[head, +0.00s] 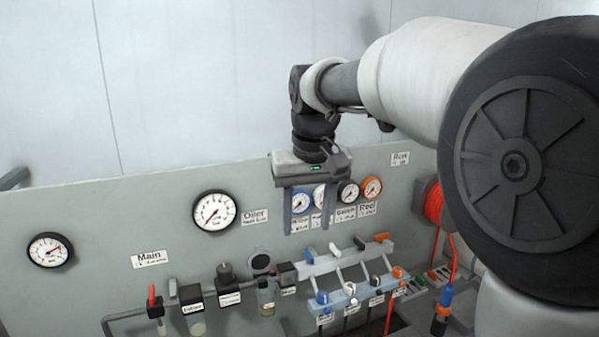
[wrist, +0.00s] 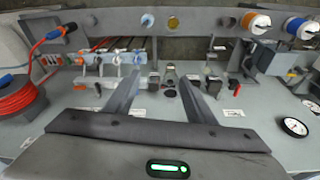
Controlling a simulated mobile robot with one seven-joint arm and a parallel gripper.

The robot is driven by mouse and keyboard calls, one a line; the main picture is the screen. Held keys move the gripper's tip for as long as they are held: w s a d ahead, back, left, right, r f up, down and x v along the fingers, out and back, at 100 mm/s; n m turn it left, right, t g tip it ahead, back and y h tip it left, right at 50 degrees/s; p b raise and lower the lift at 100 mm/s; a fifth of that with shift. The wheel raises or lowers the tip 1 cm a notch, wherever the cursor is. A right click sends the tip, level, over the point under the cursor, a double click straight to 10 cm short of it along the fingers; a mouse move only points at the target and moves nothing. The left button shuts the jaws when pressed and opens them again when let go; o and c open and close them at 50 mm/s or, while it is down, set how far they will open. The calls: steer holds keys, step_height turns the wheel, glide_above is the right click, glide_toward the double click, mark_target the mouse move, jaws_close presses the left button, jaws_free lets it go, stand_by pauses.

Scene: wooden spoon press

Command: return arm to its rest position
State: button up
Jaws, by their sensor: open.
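My arm reaches in from the right in the head view, bent at the wrist so that my gripper (head: 308,220) points down in front of the grey panel (head: 110,215). The two fingers are apart with nothing between them. In the wrist view my gripper (wrist: 158,82) also shows its fingers spread and empty, above the row of panel fittings. In the head view the gripper partly covers the small gauges behind it. I cannot tell the exact gap between the fingers and the panel.
A valve manifold (head: 345,261) with coloured knobs sits below the gripper. Large gauges (head: 214,211) and a filter unit (head: 192,300) stand to the left. A red hose reel (head: 433,203) is close to my arm on the right. Space above the panel is clear.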

steer(key=s+d+f+m+t, duration=0.1)
steer(key=s+d+f, duration=0.1)
steer(key=s+d, duration=0.2)
steer(key=s+d+f+m+t, duration=0.1)
steer(key=s+d, duration=0.3)
steer(key=s, duration=0.7)
steer(key=s+d+f+t, duration=0.1)
steer(key=s+d+f, duration=0.2)
steer(key=s, duration=0.5)
steer(key=shift+d+m+h, duration=0.3)
steer(key=shift+d+m, duration=0.1)
steer(key=shift+d, duration=0.4)
